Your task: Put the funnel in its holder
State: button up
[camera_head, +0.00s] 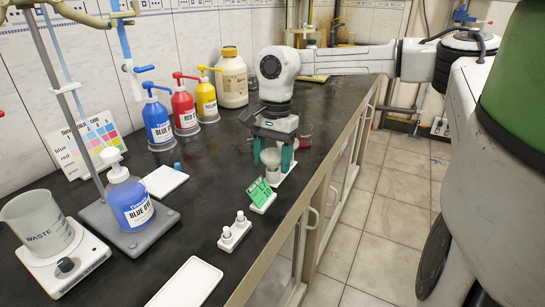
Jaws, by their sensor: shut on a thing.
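My gripper (272,162) points down over the right part of the dark bench, near its front edge. Its two green fingers are shut on a small pale funnel (271,157), which shows between them. A white holder (288,178) with a flat base stands on the bench directly below and beside the fingers. The funnel's lower end is small and partly hidden, so I cannot tell whether it is in the holder or just above it.
A green card (261,191) on a white base and a small vial rack (235,232) stand nearby. A red-tinted beaker (305,134) is behind my gripper. Dye bottles (184,105) line the wall. A waste beaker (40,226) and a white tray (187,283) are at the front left.

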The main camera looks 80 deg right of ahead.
jog(key=shift+f, duration=0.3)
dwell(0.4)
jog(key=o, duration=1.1)
jog(key=shift+o, duration=0.2)
jog(key=shift+o, duration=0.5)
jog(key=shift+r, duration=0.1)
jog(key=shift+r+p, duration=2.05)
jog(key=shift+r, duration=0.85)
